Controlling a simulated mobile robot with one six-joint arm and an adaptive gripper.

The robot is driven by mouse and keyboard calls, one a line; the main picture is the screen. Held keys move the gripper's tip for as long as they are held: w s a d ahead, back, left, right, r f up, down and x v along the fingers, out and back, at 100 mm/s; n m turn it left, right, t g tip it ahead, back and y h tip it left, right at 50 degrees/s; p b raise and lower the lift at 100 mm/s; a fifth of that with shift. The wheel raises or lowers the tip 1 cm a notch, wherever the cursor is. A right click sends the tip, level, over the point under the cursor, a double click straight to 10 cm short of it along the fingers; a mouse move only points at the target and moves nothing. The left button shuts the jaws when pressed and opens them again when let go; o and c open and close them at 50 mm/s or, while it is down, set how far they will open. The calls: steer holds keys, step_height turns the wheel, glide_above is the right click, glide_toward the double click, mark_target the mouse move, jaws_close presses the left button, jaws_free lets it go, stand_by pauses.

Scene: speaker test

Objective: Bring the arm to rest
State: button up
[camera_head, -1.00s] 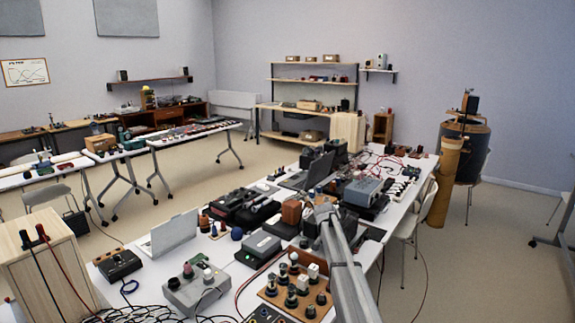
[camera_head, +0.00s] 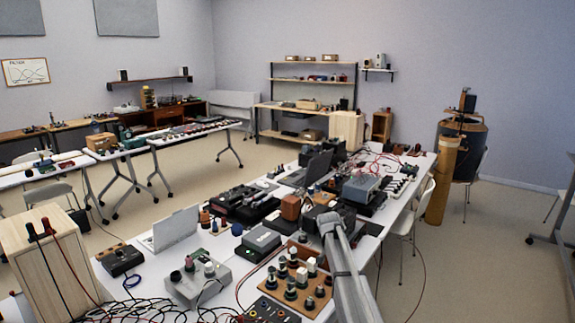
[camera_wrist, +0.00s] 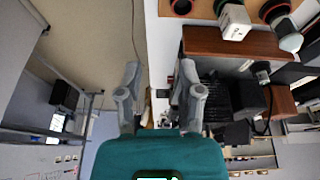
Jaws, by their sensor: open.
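My gripper (camera_wrist: 159,82) shows in the wrist view with its two grey fingers spread apart. It is open, and nothing is between the fingertips. In the head view my grey arm reaches up from the bottom edge, over the right side of the long white table (camera_head: 424,165). The fingers cannot be made out in the head view. In the wrist view the cluttered table edge lies to the right of the fingers and the beige floor to the left.
A wooden board with knobs (camera_head: 322,291) and a grey box with a green light (camera_head: 262,240) lie left of my arm. A pale wooden cabinet (camera_head: 48,268) stands at left. A white chair (camera_head: 412,222) and a brown tube (camera_head: 441,185) stand right, near open floor.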

steer(key=s+f+n+g+y+b, duration=0.1)
steer(key=s+f+n, duration=0.1)
steer(key=s, duration=1.7)
steer(key=s+f+n+g+y+b, duration=0.1)
steer(key=s+n, duration=0.3)
steer(key=s, duration=1.5)
steer(key=shift+a+f+g+b, duration=0.3)
steer(key=shift+f+g+b, duration=0.2)
steer(key=shift+f+b, duration=0.15)
steer(key=shift+d, duration=0.15)
